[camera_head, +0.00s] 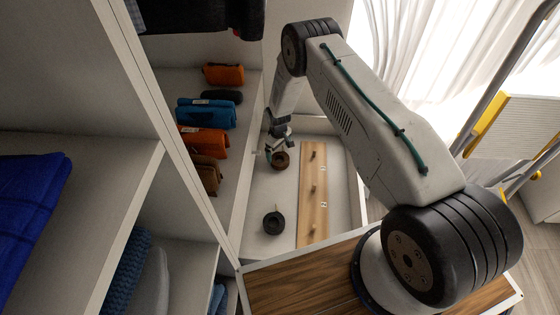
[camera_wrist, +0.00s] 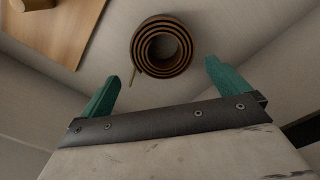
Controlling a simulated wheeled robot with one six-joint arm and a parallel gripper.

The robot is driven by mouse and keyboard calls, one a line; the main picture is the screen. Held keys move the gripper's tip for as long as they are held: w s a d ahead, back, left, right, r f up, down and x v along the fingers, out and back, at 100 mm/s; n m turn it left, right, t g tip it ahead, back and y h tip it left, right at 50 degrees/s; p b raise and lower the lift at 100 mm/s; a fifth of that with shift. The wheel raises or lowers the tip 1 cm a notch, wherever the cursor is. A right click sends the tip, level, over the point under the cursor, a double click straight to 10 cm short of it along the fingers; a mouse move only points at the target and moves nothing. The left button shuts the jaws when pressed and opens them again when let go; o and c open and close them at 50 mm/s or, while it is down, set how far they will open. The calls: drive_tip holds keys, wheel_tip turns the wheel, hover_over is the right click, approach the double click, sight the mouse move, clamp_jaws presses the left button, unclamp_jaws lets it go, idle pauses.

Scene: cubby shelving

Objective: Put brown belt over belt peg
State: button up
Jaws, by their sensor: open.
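The brown belt (camera_head: 280,160) lies as a round coil on the white shelf floor. In the wrist view the coiled brown belt (camera_wrist: 161,46) shows from above, just beyond my fingertips. My gripper (camera_head: 272,148) is above and beside the belt in the head view. In the wrist view my gripper (camera_wrist: 160,78) has its two green fingers wide apart with nothing between them. A wooden board (camera_head: 313,185) with several pegs lies right of the belt. A peg (camera_head: 312,190) stands near its middle. I cannot tell which is the belt peg.
A black coiled belt (camera_head: 273,222) lies nearer on the same floor. Rolled orange, blue and brown items (camera_head: 207,115) line the shelf at left. A white divider (camera_head: 180,130) runs between that shelf and the left cubbies. Floor between the two belts is clear.

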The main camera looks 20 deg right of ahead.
sight(280, 157)
drive_tip(key=f, duration=0.2)
drive_tip(key=s+f, duration=0.1)
drive_tip(key=f, duration=0.1)
drive_tip(key=shift+d, duration=0.1)
drive_tip(key=shift+f, duration=0.45)
drive_tip(key=c, duration=1.2)
drive_tip(key=shift+w+r, duration=0.1)
drive_tip(key=shift+r, duration=0.05)
